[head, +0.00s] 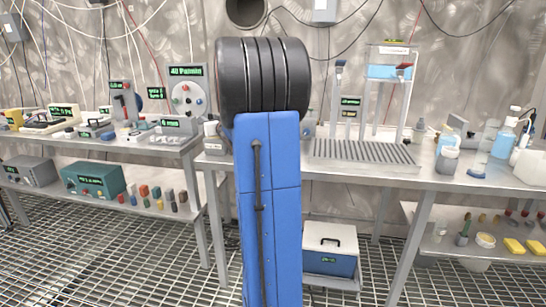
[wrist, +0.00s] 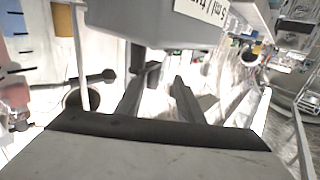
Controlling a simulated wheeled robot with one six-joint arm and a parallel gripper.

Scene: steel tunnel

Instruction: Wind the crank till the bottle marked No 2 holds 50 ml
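In the wrist view my gripper (wrist: 165,80) has its two dark fingers apart, with nothing seen between them. A grey box (wrist: 150,20) with a label reading about "5 ml/tu…" hangs close above the fingertips. A dark rod with a round knob (wrist: 108,75) sticks out left of the fingers; it may be the crank, but I cannot tell. A pale vessel (wrist: 28,50) with black level marks stands at the left edge; I see no No 2 mark or clear liquid level. In the head view my own blue and black arm hides the gripper and the work spot.
In the head view a steel bench (head: 330,170) runs behind my arm, with a ribbed grate (head: 365,152) and a tall stand (head: 390,75) to the right. Another bench (head: 100,147) with instruments is at left. A blue cooler (head: 330,263) sits below.

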